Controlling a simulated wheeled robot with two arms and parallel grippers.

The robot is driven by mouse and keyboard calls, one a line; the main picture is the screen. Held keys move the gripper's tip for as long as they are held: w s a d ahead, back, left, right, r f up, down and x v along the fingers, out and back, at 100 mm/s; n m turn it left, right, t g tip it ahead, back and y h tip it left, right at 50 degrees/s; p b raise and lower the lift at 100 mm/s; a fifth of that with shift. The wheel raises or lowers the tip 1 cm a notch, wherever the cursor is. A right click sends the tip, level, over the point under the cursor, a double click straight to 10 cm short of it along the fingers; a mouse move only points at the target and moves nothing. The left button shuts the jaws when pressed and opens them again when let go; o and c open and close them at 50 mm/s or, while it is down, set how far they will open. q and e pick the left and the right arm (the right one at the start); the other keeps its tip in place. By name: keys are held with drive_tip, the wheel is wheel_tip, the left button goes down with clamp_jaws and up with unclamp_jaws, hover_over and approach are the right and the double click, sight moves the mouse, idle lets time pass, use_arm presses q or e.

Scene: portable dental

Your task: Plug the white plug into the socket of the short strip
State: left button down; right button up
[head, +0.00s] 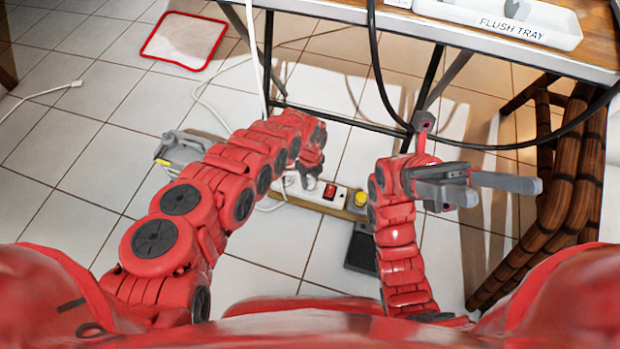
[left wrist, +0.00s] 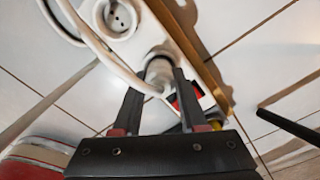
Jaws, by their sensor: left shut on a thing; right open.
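The short white strip (head: 341,203) lies on the floor on a wooden board, with a red switch (head: 330,191) and a yellow round part (head: 361,199) at its right end. In the left wrist view the strip (left wrist: 148,38) shows an empty round socket (left wrist: 118,18). My left gripper (head: 306,182) is low over the strip's left part. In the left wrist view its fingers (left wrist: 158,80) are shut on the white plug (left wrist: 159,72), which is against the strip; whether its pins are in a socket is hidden. My right gripper (head: 508,190) is open and empty, raised right of the strip.
A table with a flush tray (head: 497,22) stands at the back right, with a black cable hanging from it. A grey device (head: 182,150) lies left of my left arm. Wicker furniture (head: 565,190) stands right. White cords cross the floor. Tiles at left are mostly clear.

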use_arm(q)
drive_tip(key=shift+c, duration=1.8)
unclamp_jaws()
